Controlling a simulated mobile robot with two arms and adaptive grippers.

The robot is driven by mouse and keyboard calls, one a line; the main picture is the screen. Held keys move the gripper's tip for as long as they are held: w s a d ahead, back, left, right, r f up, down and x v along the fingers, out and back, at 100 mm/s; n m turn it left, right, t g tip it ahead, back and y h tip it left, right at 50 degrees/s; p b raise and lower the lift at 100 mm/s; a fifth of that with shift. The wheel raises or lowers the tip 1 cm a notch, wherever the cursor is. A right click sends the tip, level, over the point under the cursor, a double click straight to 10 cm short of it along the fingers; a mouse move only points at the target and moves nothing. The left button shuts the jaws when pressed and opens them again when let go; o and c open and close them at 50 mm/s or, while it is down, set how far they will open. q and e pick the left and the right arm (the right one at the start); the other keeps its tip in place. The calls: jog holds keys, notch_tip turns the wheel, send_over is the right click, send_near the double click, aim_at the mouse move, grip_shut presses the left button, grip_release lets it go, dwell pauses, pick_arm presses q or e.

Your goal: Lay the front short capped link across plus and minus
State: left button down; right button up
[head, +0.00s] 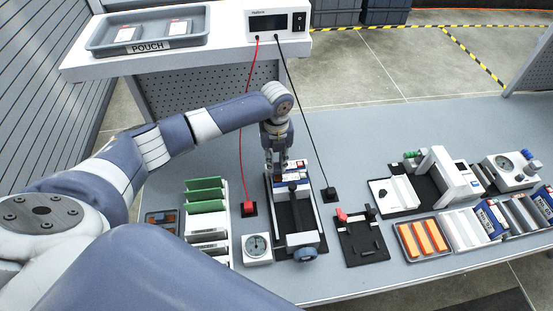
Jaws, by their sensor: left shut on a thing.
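My left gripper (279,166) reaches down over the far end of a clamp-like fixture (309,216) on a black base. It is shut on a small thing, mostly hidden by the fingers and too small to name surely. Below and beside the fingers, a blue, white and dark block (292,181) sits in the fixture. Plus and minus marks cannot be read. A black board (362,250) right of the fixture carries a red-capped piece (341,215), dark upright posts and small dark bars. I cannot tell which is the front short link. My right gripper is out of view.
A red lead and a black lead run from a white meter (278,20) to a red plug (249,209) and a black plug (329,194). A round gauge (257,246) stands left of the fixture. Green-card racks, orange-strip tray (422,239) and instruments crowd both sides.

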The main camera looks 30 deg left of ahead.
aim_at(276, 164)
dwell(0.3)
pick_arm(q)
jog(key=c, duration=1.2)
grip_release()
jog(key=shift+o, duration=0.2)
jog(key=shift+r, duration=0.1)
notch_tip(276, 164, up, 7)
jog(key=p, duration=0.7)
jog(key=shift+r, duration=0.2)
jog(key=shift+f, duration=0.1)
